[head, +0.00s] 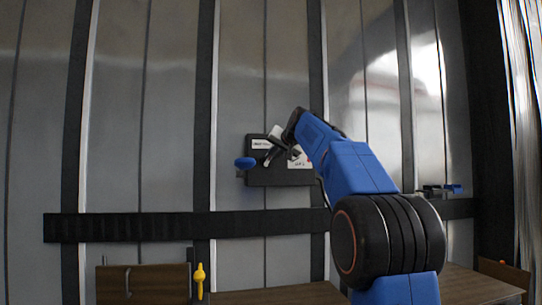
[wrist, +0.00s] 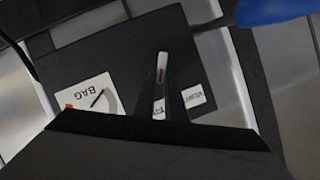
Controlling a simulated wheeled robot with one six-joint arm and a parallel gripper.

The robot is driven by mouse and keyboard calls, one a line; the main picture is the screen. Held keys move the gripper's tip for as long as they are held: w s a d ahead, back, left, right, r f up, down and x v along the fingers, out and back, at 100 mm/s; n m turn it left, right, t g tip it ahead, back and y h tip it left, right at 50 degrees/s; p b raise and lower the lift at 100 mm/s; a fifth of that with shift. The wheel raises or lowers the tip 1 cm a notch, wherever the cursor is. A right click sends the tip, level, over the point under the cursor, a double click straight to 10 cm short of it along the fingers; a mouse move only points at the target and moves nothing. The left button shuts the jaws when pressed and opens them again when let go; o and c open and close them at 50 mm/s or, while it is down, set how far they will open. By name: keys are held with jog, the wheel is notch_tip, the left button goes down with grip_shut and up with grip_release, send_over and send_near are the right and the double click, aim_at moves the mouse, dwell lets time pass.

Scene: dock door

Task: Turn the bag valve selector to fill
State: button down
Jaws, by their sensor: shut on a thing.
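The valve panel (head: 283,178) is a dark plate with white labels on the ribbed metal wall. In the wrist view the panel (wrist: 122,50) appears turned round, with a white BAG label (wrist: 92,97) at left and smaller, partly hidden labels (wrist: 194,98) by my fingers. The selector (wrist: 162,62) is a narrow light lever with a red mark, its end showing past my fingertips. My gripper (head: 272,153) is at the panel's face, shut on the selector (wrist: 168,98). Its body hides the lower part of the wrist view. I cannot read which setting the selector points to.
A blue handle (head: 245,163) sticks out at the panel's left; its blue part (wrist: 272,10) also fills the wrist view's top right corner. A black rail (head: 130,226) crosses the wall below. A yellow object (head: 200,280) and wooden pieces (head: 145,284) stand lower left.

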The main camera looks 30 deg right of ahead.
jog(key=shift+s+d+f+m+t+y, duration=0.15)
jog(key=shift+m+t+y, duration=0.1)
jog(key=shift+m, duration=0.25)
jog(key=shift+w+d+f+m+t+y, duration=0.1)
jog(key=shift+m+t+y, duration=0.1)
jog(key=shift+m, duration=0.3)
jog(key=shift+s+d+f+m+t+y, duration=0.15)
jog(key=shift+m+y, duration=0.1)
jog(key=shift+m, duration=0.25)
jog(key=c, duration=1.8)
grip_release()
jog(key=v, duration=1.7)
jog(key=shift+s+d, duration=0.15)
jog(key=shift+d, duration=0.05)
